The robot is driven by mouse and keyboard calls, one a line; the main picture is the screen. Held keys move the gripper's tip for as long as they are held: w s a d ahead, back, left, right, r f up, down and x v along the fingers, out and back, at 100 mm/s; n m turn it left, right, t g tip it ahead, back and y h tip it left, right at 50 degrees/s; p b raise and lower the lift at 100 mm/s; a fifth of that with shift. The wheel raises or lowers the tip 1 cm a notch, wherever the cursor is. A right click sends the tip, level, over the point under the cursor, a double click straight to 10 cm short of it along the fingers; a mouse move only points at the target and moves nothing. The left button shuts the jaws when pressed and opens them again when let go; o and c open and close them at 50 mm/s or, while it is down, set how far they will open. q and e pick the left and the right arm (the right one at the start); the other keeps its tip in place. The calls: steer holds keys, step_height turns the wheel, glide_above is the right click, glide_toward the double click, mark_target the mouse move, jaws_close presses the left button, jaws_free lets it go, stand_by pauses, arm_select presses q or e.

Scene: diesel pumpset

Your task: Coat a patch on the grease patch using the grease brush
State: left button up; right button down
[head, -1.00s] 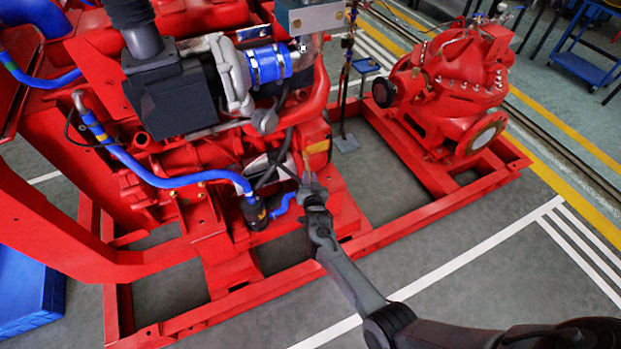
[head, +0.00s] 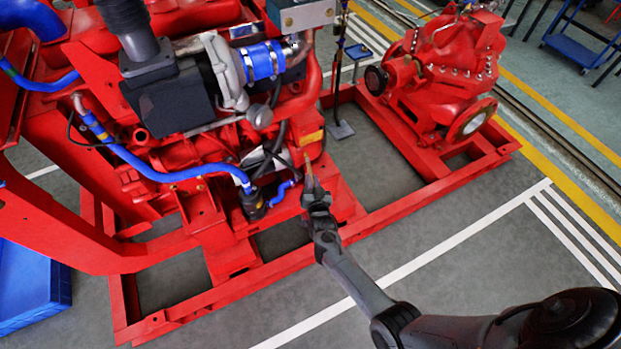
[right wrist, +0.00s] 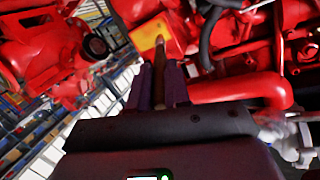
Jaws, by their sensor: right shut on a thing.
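The grease patch is a small yellow-orange rectangle (head: 313,137) on the red engine's lower side. It also shows in the right wrist view (right wrist: 146,36), tilted, near the top. My right gripper (head: 316,193) is shut on the grease brush (head: 309,170), a thin brown stick pointing up toward the engine. In the right wrist view the brush (right wrist: 159,85) stands between the fingers (right wrist: 158,92), and its tip overlaps the patch's lower right part. In the head view the tip shows just below and left of the patch. I cannot tell if they touch. My left gripper is not in view.
A blue hose (head: 165,180) and dark hoses run close to the left of the brush. The red base frame (head: 400,217) lies below, with a red pump (head: 450,75) at the right. A blue crate (head: 30,290) is at lower left. The grey floor at front is clear.

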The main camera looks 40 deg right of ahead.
steer(key=shift+s+a+r+p, duration=0.15)
steer(key=shift+s+p, duration=0.55)
steer(key=shift+s, duration=0.05)
steer(key=shift+s+a+p, duration=0.15)
steer(key=shift+s+p, duration=0.15)
steer(key=shift+s, duration=0.4)
steer(key=shift+f, duration=0.2)
